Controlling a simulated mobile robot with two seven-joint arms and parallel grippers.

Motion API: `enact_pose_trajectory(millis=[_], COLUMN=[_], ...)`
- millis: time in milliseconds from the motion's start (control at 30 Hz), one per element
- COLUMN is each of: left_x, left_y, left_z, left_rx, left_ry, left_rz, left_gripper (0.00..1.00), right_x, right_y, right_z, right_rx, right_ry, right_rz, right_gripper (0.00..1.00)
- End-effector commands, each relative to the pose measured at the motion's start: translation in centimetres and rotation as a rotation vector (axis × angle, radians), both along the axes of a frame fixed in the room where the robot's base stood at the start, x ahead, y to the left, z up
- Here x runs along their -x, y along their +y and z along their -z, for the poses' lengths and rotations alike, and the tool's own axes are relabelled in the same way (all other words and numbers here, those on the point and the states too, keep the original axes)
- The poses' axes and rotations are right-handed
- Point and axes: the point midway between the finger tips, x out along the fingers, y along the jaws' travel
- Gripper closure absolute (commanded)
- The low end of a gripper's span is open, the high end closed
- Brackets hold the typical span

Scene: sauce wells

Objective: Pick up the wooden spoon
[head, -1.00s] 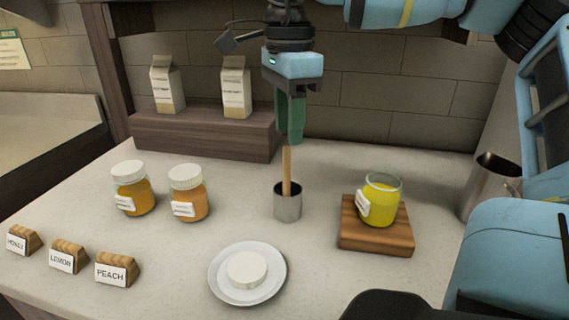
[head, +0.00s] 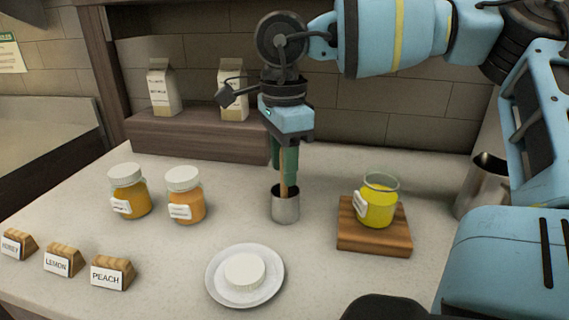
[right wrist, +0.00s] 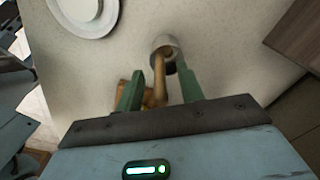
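The wooden spoon (head: 284,190) stands upright in a small metal cup (head: 286,210) on the counter, with only its handle showing above the rim. In the right wrist view the spoon handle (right wrist: 159,72) rises from the cup (right wrist: 165,42) between my green fingers. My right gripper (head: 285,172) points down over the cup, its fingertips a little above the rim. It is open, with a finger on each side of the handle and a gap on the left side in the right wrist view. My left gripper is not in view.
A lidless yellow jar (head: 377,205) stands on a wooden board (head: 372,240) to the right. Two lidded jars (head: 184,200) stand left. A white plate (head: 220,291) is in front, near label blocks (head: 111,273). A metal pitcher (head: 482,187) stands far right. Cartons (head: 161,90) stand on a back shelf.

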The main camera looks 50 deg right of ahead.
Motion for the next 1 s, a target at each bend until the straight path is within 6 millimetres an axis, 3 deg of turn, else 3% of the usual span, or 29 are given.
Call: enact_pose_trajectory(millis=[267, 567, 1000], left_x=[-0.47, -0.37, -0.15], left_y=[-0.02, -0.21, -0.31], left_z=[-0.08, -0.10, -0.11], left_rx=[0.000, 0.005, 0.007], left_ry=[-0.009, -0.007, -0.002], left_rz=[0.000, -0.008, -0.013], left_gripper=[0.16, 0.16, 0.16], right_x=[0.02, 0.01, -0.02], right_y=[0.01, 0.02, 0.01], right_z=[0.66, 0.62, 0.29], right_rx=[0.000, 0.000, 0.000], right_ry=[-0.001, -0.001, -0.002], right_rz=[0.000, 0.000, 0.000], right_gripper=[0.62, 1.00, 1.00])
